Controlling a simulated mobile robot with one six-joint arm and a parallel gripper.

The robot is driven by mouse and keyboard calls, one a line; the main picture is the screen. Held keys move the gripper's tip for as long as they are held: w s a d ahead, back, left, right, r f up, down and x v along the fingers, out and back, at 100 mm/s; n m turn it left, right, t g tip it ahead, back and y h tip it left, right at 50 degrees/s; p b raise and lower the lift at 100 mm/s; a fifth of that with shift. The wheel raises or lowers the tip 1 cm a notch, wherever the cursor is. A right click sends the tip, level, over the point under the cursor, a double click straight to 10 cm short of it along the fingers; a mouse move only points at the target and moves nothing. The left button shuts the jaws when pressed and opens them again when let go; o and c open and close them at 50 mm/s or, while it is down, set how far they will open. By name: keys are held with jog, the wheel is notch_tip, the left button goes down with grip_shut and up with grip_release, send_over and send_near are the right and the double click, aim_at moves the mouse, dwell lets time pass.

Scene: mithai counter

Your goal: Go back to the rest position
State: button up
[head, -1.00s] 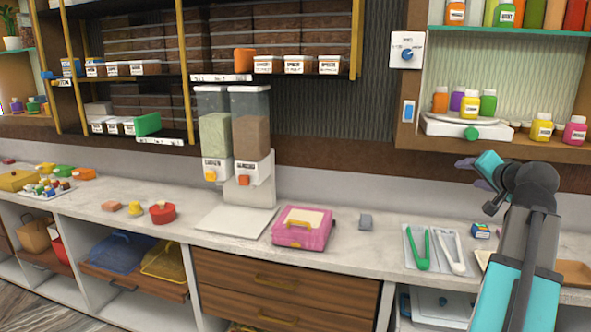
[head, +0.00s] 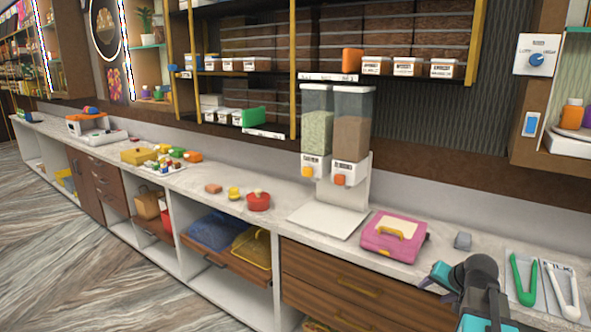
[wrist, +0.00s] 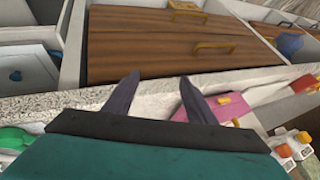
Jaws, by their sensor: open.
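My gripper (wrist: 158,92) is open, with its two dark fingers apart and nothing between them in the wrist view. In the head view my gripper (head: 432,280) is at the lower right, in front of the counter's front edge, mostly hidden by my own arm. The counter (head: 285,205) runs from the far left to the right. The pink box (head: 395,236) with a yellow handle stands on it, behind and left of my gripper in the head view. The pink box also shows in the wrist view (wrist: 212,112), right of the fingers.
Green tongs (head: 523,284) and white tongs (head: 562,293) lie on a tray at the right. A twin dispenser (head: 337,150) stands at the wall. Wooden drawers (head: 345,290) are below the counter. The floor (head: 75,255) at left is clear.

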jog(key=s+a+f+n+g, duration=0.2)
jog(key=s+a+f, duration=0.2)
jog(key=a+f, duration=0.5)
jog(key=s+a+f+n+g, duration=0.3)
jog(key=s+a+f, duration=0.2)
jog(key=a+f, duration=0.45)
jog(key=s+a+f+n+g, duration=0.2)
jog(key=s+a+f, duration=0.2)
jog(key=a+f, duration=0.5)
jog(key=s+f+g+b, duration=0.5)
jog(key=s+f+b, duration=0.5)
jog(key=s+f, duration=1.5)
notch_tip(320, 180, down, 2)
jog(key=shift+s+a+f+g, duration=0.15)
jog(key=shift+a+g, duration=0.1)
jog(key=shift+g, duration=0.05)
